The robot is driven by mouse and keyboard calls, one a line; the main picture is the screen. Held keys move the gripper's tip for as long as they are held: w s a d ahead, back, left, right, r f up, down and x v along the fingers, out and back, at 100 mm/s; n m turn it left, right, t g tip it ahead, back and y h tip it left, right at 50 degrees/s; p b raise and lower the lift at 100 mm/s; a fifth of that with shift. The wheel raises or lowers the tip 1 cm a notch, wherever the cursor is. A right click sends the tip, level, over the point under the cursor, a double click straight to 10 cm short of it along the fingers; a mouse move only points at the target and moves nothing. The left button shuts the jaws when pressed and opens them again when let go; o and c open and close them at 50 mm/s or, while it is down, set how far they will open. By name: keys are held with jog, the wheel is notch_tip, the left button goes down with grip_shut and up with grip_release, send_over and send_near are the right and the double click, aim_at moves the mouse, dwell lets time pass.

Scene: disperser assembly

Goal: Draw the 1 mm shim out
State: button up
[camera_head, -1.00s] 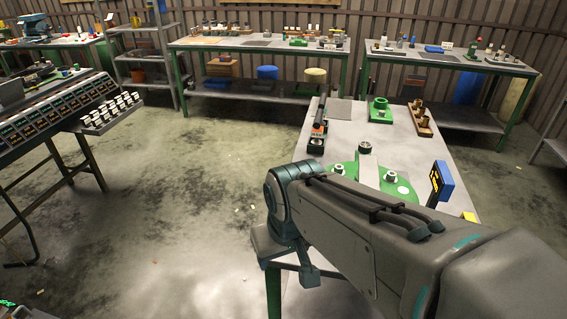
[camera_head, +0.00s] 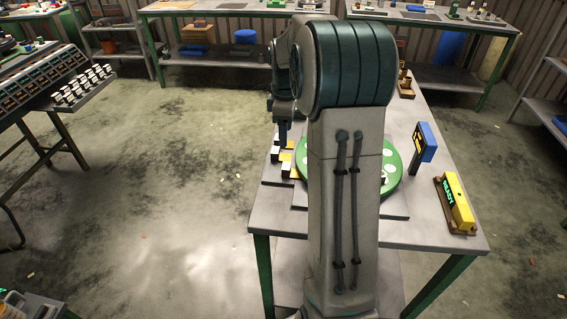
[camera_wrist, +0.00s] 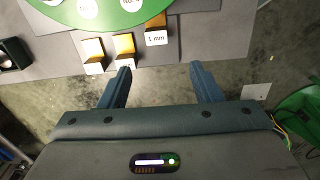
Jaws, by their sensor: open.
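The 1 mm shim (camera_wrist: 155,24) shows in the wrist view as a brown piece with a white "1 mm" label on its near end. It lies at the edge of the green disc (camera_wrist: 100,12). Two similar labelled pieces, one (camera_wrist: 124,46) and another (camera_wrist: 93,54), sit to its left; their labels are unreadable. My gripper (camera_wrist: 161,72) is open and empty, its fingers pointing towards the row, with the 1 mm shim ahead of the gap and apart from it. In the head view my arm hides part of the green disc (camera_head: 392,172) and the fingertips.
The grey table (camera_head: 440,210) carries a blue display (camera_head: 427,142) and a yellow block with a green-lit sign (camera_head: 457,205) on the right. A dark socket-like block (camera_wrist: 14,52) is at the wrist view's left. Open floor lies left of the table.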

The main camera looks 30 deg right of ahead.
aim_at(286, 165)
jog(key=f, duration=1.4)
jog(key=shift+w+d+f+p, duration=0.1)
jog(key=shift+w+d+p, duration=0.2)
jog(key=shift+p, duration=0.1)
